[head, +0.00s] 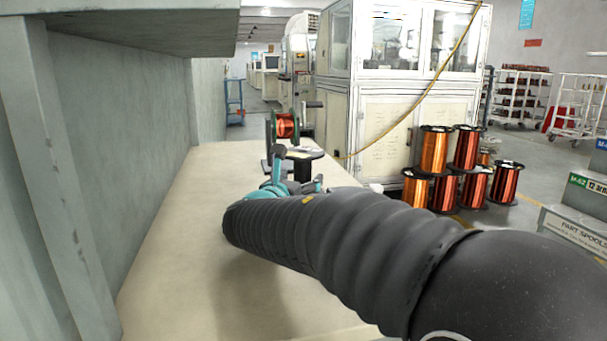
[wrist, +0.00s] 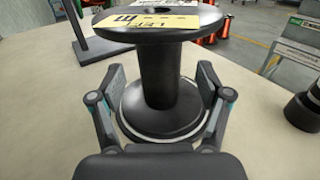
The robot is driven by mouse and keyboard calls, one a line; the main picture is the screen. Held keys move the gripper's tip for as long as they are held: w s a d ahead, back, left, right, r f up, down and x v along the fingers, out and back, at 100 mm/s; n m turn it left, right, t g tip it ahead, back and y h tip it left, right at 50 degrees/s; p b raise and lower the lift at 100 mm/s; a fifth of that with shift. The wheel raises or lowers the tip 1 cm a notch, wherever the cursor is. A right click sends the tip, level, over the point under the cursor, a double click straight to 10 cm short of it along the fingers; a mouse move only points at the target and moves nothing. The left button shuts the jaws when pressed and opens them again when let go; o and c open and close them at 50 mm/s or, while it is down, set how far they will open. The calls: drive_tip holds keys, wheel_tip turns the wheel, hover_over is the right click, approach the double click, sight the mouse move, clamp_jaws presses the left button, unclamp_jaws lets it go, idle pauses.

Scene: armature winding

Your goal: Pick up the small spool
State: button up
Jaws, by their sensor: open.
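A black empty spool (wrist: 168,75) stands upright on the table in the wrist view, with a yellow label on its top flange. Its top (head: 302,153) also shows in the head view, just beyond my gripper. My gripper (wrist: 160,84) is open, with one finger on each side of the spool's core, below the top flange. A gap shows between each finger and the core. In the head view my gripper (head: 288,188) is partly hidden by my arm.
The beige table (head: 178,270) is mostly clear, with a grey wall at left. A copper-wire spool (head: 286,125) stands on a holder behind. A black round object (wrist: 304,108) is at right in the wrist view. Large copper spools (head: 434,150) are stacked beyond.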

drive_tip(key=shift+x, duration=1)
drive_tip(key=c, duration=1.4)
drive_tip(key=shift+r, duration=0.1)
wheel_tip(320, 180, up, 21)
drive_tip(key=p, duration=0.6)
